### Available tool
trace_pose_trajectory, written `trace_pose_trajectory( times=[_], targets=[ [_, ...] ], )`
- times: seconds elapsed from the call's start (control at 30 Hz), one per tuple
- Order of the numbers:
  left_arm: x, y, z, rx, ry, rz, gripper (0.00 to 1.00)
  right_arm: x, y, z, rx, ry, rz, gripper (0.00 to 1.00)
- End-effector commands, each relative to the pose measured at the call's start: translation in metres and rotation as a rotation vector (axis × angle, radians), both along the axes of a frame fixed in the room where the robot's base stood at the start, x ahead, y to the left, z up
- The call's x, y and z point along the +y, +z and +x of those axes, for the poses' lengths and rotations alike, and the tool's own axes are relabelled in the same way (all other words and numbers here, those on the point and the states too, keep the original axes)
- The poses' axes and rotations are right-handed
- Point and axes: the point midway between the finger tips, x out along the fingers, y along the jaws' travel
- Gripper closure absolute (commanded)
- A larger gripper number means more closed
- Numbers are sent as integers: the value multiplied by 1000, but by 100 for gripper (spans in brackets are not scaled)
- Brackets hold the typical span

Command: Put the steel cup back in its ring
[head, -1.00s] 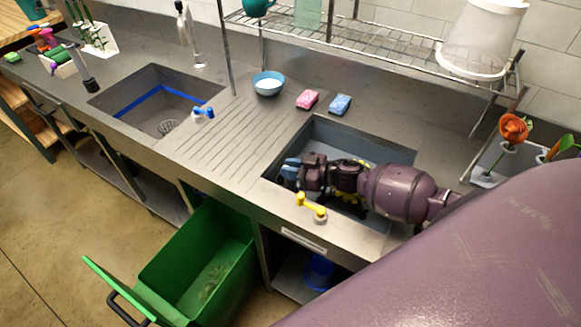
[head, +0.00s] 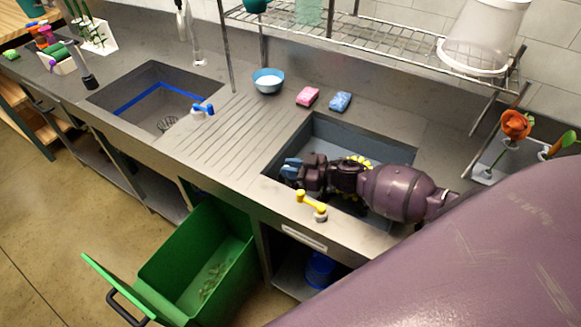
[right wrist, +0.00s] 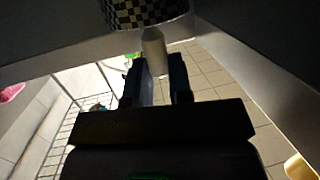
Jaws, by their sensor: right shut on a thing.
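My right gripper (head: 290,169) reaches down into the right sink (head: 400,150). Its blue fingers point left, near the sink's left wall. In the right wrist view the fingers (right wrist: 158,75) are shut on a pale, tapered piece (right wrist: 154,48). A rounded thing with a black-and-cream checkered band (right wrist: 145,12) shows above that piece at the top edge. I cannot tell whether the two are joined. I cannot make out a steel cup or its ring for certain in either view. My left gripper is not in view.
A yellow-handled tap (head: 312,205) stands at the sink's front edge. A pink sponge (head: 307,96), a blue sponge (head: 340,101) and a blue bowl (head: 268,81) sit behind. A wire rack (head: 370,40) hangs above. The ribbed drainboard (head: 235,132) is clear.

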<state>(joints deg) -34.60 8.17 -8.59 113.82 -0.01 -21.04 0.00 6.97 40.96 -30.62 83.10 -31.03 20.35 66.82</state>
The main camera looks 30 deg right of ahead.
Motion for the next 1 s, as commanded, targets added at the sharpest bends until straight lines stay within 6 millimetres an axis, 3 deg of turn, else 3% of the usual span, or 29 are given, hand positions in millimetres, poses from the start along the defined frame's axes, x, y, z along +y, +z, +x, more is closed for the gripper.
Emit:
trace_pose_trajectory(
  times=[0.43, 0.47, 0.63, 1.0],
  targets=[
    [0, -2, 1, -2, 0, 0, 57, 0, -4, 0, -1, 0, 0, 100],
    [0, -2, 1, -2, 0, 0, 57, 0, -4, 0, -1, 0, 0, 77],
    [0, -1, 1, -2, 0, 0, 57, 0, -4, 0, -1, 0, 0, 51],
    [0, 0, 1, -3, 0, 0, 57, 0, -2, 0, -1, 0, -1, 50]
  ],
)
